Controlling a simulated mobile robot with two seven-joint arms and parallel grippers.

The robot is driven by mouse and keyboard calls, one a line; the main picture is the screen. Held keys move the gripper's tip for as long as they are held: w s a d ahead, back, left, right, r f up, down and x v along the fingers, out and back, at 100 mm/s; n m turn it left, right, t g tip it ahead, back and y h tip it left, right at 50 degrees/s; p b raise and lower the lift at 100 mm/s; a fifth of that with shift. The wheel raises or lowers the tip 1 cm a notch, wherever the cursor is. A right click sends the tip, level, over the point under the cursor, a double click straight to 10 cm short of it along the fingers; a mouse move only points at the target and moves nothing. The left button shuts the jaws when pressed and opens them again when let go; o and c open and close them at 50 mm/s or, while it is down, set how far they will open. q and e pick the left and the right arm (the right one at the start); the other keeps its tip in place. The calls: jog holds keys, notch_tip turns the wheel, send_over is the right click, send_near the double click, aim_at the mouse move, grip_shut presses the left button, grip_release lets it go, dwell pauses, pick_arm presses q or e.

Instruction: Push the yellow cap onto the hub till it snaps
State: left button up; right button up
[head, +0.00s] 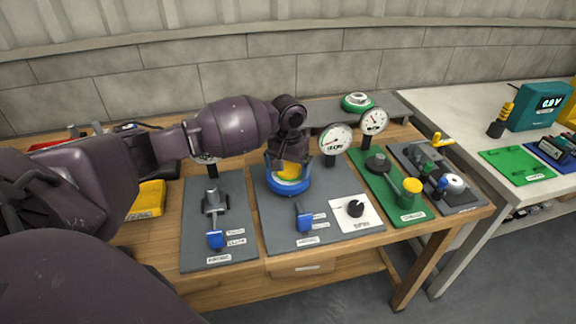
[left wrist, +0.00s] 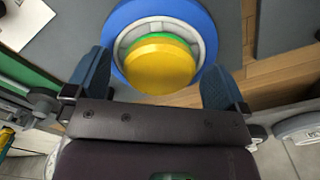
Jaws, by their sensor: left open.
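The yellow cap (left wrist: 160,68) sits over a green ring (left wrist: 150,44) inside a grey collar (left wrist: 203,42) on a round blue base (left wrist: 140,13), which make up the hub. In the head view the yellow cap (head: 289,171) shows as a thin patch above the blue base (head: 288,187), mostly covered by my gripper. My left gripper (head: 288,166) points down over the hub. Its blue fingers stand apart on either side of the cap, and a gap shows beside it. I cannot tell whether the cap is fully seated. My right gripper is not in view.
Two dial gauges (head: 336,138) (head: 373,121) stand behind and right of the hub. A blue-handled lever (head: 304,219) and a black knob (head: 355,208) are in front.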

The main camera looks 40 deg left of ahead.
pick_arm(q)
notch_tip(320, 180, up, 4)
jog(key=shift+p, duration=0.5)
notch_tip(320, 180, up, 7)
jog(key=p, duration=0.1)
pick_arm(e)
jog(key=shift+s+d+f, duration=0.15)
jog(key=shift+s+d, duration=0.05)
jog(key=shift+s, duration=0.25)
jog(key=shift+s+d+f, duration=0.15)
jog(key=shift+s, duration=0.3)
pick_arm(q)
jog(key=shift+f, duration=0.1)
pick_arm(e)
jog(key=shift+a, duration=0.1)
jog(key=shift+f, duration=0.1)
